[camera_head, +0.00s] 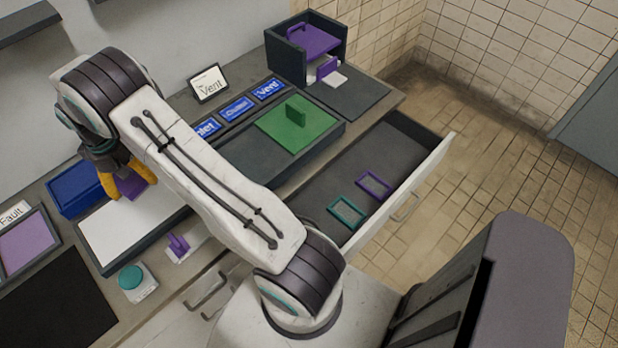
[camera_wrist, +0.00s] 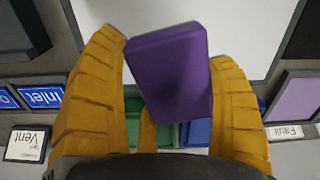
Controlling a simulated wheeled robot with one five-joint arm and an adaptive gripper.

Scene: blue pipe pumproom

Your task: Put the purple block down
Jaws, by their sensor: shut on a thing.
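The purple block (camera_wrist: 170,72) is held between the yellow fingers of my gripper (camera_wrist: 172,90) in the wrist view. It is slightly tilted in the grip. In the head view the purple block (camera_head: 138,186) shows partly beside the yellow fingers of my gripper (camera_head: 124,182), over or near a white-floored tray (camera_head: 112,238) at the left of the counter. Part of the block is hidden by my arm and fingers. I cannot tell whether the block touches the tray. The white surface (camera_wrist: 235,35) lies behind the block in the wrist view.
A blue bin (camera_head: 72,192) stands behind the tray. A Fault sign and purple panel (camera_head: 28,242) are at the left. A teal button (camera_head: 131,277) and a purple-handled piece (camera_head: 178,245) sit in front. An open drawer (camera_head: 400,150) holds purple and teal frames.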

